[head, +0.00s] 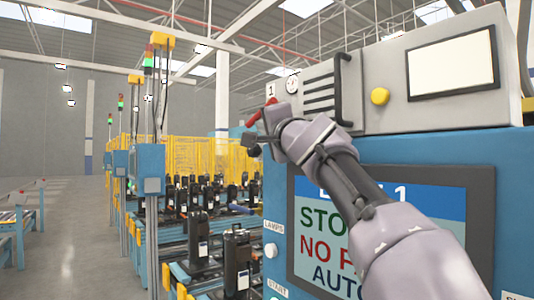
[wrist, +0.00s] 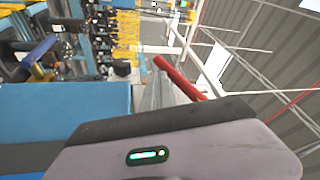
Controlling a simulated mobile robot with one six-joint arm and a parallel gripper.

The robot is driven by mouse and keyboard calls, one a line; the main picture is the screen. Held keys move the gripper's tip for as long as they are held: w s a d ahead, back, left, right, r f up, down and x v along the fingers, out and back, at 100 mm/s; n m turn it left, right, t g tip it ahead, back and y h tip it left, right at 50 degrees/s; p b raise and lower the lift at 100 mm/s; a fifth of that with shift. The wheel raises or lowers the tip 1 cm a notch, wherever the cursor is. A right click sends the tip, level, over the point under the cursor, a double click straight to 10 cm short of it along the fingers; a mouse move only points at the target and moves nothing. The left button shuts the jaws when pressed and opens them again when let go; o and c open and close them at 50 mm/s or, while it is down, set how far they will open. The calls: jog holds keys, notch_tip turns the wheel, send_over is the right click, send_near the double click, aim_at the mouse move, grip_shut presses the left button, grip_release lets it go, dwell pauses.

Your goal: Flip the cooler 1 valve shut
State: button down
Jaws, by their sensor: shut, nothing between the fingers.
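The cooler 1 valve shows as a red lever handle (head: 262,112) at the left end of a grey unit marked "1", on top of a blue cabinet. The lever slants, its left end lower in the head view. My gripper (head: 252,144) is shut and empty, close beside and just below the lever; I cannot tell if they touch. In the wrist view the red lever (wrist: 178,77) runs diagonally above my wrist housing, whose edge hides its lower end. The valve body is mostly hidden behind my gripper.
The grey unit (head: 375,105) carries a gauge (head: 292,86), a black grille, a yellow button (head: 380,96) and a pale panel. The blue cabinet (head: 400,150) has a screen (head: 330,215) partly hidden by my arm. Conveyor lines with dark machines stand left; open floor (head: 75,240) lies beyond.

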jog(key=shift+w+a+r+m+t+b, duration=0.3)
jog(key=shift+w+r+t+b, duration=0.15)
jog(key=shift+t, duration=0.25)
jog(key=shift+w+a+r, duration=0.15)
jog(key=shift+w+r, duration=0.05)
jog(key=shift+r, duration=0.15)
dwell(0.4)
